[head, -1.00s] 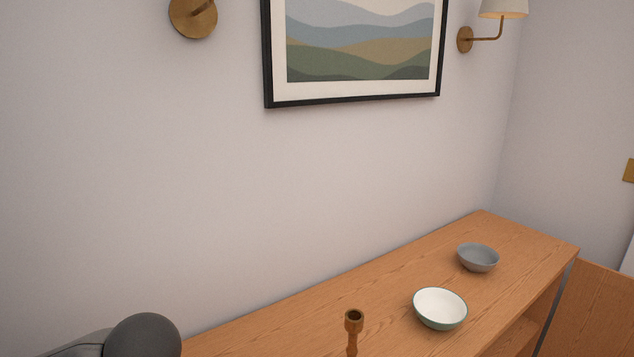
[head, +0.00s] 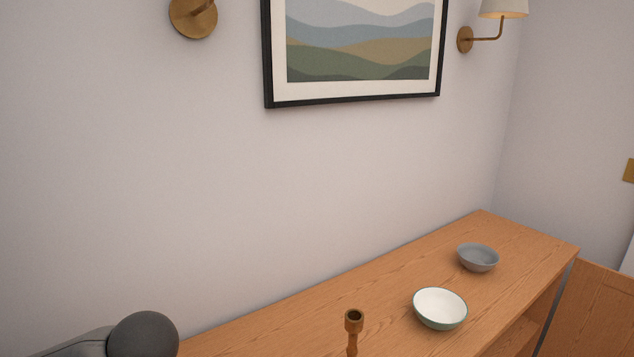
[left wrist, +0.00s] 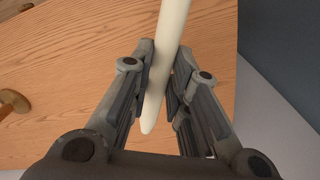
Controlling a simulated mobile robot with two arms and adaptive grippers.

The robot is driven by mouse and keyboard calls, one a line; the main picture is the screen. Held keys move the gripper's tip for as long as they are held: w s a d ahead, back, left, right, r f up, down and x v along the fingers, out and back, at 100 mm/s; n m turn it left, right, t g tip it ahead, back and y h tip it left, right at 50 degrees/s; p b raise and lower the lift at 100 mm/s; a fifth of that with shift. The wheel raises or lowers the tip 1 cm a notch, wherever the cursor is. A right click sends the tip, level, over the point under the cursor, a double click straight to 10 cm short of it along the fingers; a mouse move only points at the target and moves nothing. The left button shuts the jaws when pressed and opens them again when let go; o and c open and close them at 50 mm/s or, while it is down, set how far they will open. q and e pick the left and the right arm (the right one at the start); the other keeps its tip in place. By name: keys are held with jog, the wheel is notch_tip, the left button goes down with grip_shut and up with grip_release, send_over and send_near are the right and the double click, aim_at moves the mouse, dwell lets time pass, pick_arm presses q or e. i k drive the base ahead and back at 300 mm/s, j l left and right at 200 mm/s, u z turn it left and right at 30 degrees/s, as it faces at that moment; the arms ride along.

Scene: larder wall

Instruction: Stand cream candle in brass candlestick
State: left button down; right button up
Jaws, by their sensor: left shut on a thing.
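The brass candlestick (head: 353,331) stands upright on the wooden cabinet top in the head view, at the bottom middle; its cup is empty and its foot is cut off by the frame. In the left wrist view, the cream candle (left wrist: 166,62) lies between the fingers of my left gripper (left wrist: 168,84), which is shut on it. One end of the candle points toward the wrist; the other runs out of the top of the frame. A brass-coloured round piece (left wrist: 12,104) shows at the left edge there, probably part of the candlestick. My right gripper is in neither view.
A white bowl with a green outside (head: 440,308) and a grey bowl (head: 478,257) stand on the cabinet top (head: 290,318) right of the candlestick. A framed picture (head: 354,92) and wall lamps hang above. The cabinet top behind the candlestick is clear.

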aim_at(354, 318)
jog(key=z, duration=0.5)
jog(key=i+l+z, duration=0.1)
jog(key=z, duration=0.3)
jog(key=i+z, duration=0.25)
jog(key=z, duration=0.15)
jog(key=i+z, duration=0.2)
jog(key=z, duration=0.2)
jog(key=i, duration=0.35)
